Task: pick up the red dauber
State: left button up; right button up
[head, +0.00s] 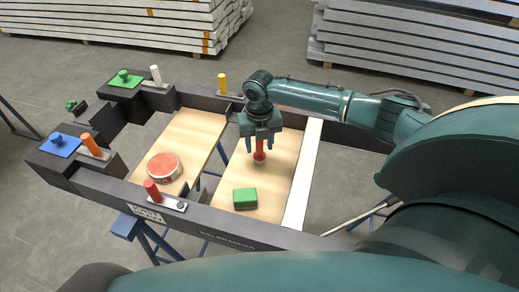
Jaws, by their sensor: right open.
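The red dauber (260,150) stands upright on the right wooden board (274,172), its pale lower end towards the wood. My right gripper (261,146) points down over it, open, with a finger on either side of the dauber's red upper part. I cannot tell whether the fingers touch it. Another red piece (152,191) stands on a metal plate on the front beam. My left gripper is not in view.
A green block (245,198) lies in front of the dauber. A round red-lidded tin (164,167) sits on the left board. The dark frame (205,213) surrounds the boards, with orange (91,145), white (156,75) and yellow (222,84) pieces on it.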

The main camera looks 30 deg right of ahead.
jog(key=shift+c, duration=0.5)
grip_shut()
